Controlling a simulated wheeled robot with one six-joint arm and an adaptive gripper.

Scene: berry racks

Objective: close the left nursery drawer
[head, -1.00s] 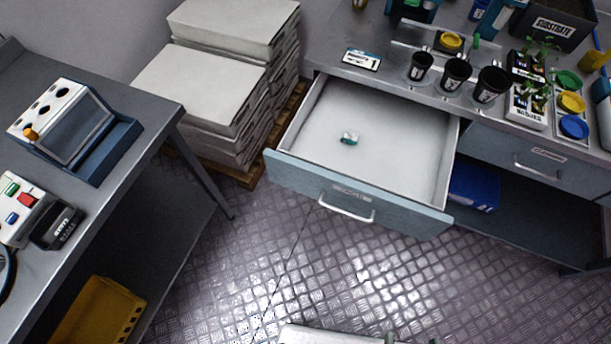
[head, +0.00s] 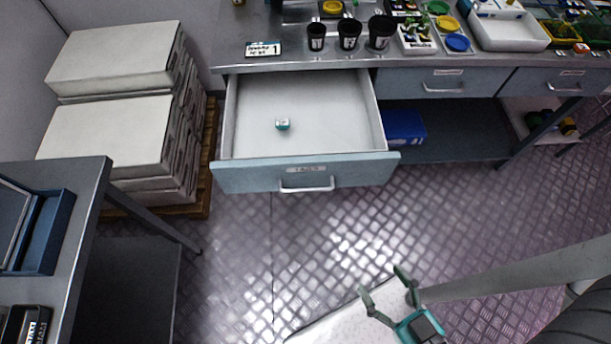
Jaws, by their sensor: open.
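The left nursery drawer (head: 250,176) is pulled well out from under the bench in the head view. Its blue-grey front has a label and a silver bar handle (head: 306,188). A small teal and white item (head: 282,124) lies on the drawer's pale floor. My gripper (head: 384,281) is at the lower right, in front of the drawer and to the right of its handle. Its two fingers are spread apart with nothing between them. It is clear of the drawer.
The bench top (head: 290,62) carries black cups (head: 349,33) and a label card (head: 263,48). Shut drawers (head: 433,82) are to the right, with a blue bin (head: 403,125) below. Stacked white bags (head: 110,130) stand on a pallet at left. A grey table (head: 75,190) is at lower left. Open metal floor lies in front.

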